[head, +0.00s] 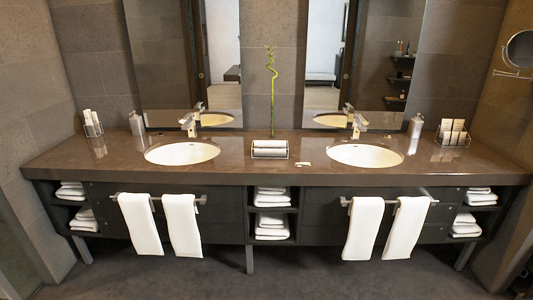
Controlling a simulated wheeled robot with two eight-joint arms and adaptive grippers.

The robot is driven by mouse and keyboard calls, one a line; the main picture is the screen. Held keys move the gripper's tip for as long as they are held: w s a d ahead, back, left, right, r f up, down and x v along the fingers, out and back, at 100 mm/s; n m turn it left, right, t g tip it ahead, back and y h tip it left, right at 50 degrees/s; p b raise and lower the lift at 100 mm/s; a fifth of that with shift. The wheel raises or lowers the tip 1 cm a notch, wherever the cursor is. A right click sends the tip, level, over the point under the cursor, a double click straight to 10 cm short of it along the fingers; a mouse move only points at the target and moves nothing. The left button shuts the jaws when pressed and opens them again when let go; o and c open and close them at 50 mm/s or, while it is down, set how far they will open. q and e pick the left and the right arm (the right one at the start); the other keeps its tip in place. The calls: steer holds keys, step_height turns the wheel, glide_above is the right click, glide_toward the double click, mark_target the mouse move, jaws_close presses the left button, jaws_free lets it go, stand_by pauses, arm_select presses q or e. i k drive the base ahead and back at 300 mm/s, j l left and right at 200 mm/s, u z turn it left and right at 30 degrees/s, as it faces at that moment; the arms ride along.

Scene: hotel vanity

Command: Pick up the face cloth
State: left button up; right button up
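White cloths show in several places in the head view, and I cannot tell which one is the face cloth. Small rolled white cloths (269,144) lie in a low holder (270,155) on the brown counter between the two basins. Folded white cloths (271,225) are stacked in the open middle shelves below the counter. More folded cloths lie in the left shelves (72,190) and the right shelves (480,197). Larger white towels hang from the left bar (140,225) and the right bar (363,228). Neither of my grippers is in view.
The left basin (182,153) and right basin (365,155) have taps behind them. A green stem (272,90) stands behind the cloth holder. Bottles and small holders stand near the mirrors. The front counter strip (270,178) and floor (190,275) are clear.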

mark_target(258, 144)
steer(key=i+j+z, duration=0.4)
steer(key=i+j, duration=0.55)
steer(key=i, duration=0.4)
steer(key=i+j+z, duration=0.4)
steer(key=i+j, duration=0.8)
steer(key=j, duration=0.15)
steer(key=i+l, duration=0.1)
